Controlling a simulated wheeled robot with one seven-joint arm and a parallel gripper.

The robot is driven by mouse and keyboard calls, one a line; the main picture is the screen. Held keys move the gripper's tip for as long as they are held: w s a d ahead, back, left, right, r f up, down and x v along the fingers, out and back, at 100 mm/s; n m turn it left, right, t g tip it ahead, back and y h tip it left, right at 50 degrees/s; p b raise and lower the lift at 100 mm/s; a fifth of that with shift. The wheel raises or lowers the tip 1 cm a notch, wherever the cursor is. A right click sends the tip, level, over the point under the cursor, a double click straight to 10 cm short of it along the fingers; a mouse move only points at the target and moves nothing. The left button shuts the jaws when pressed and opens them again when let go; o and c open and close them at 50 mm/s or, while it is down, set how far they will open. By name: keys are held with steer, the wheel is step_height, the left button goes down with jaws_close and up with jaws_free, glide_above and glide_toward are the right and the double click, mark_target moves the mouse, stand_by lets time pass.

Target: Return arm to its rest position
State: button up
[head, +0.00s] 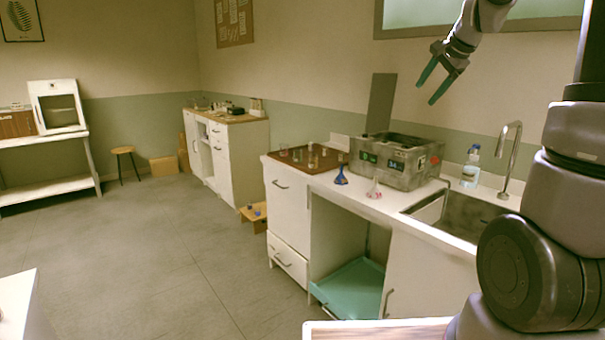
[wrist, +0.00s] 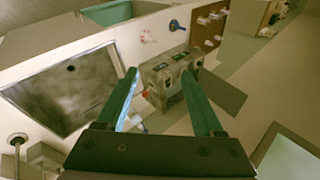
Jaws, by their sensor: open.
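My gripper (head: 438,80) is raised high above the counter, near the wall under the window, at the upper right of the head view. Its two teal fingers are spread apart with nothing between them. In the wrist view my gripper (wrist: 165,92) looks down over the sink and a grey machine. The upper arm link and shoulder show at the right edge of the head view.
The counter holds a grey machine (head: 397,160), a blue flask (head: 341,176), a pink flask (head: 374,190), a soap bottle (head: 470,170), a sink (head: 455,212) and a tall faucet (head: 510,155). Glassware stands on a brown board (head: 290,164). The floor (head: 160,250) at left is open.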

steer(key=s+a+f+n, duration=0.1)
steer(key=s+a+n, duration=0.2)
steer(key=s, duration=0.6)
steer(key=s+a+n, duration=0.3)
steer(key=s, duration=0.7)
steer(key=s+a+f+n, duration=0.1)
steer(key=s+a+n, duration=0.2)
steer(key=s, duration=0.6)
steer(key=shift+s+a+f+g, duration=0.25)
steer(key=shift+a+f+g, duration=0.05)
steer(key=shift+f, duration=0.05)
stand_by(2.1)
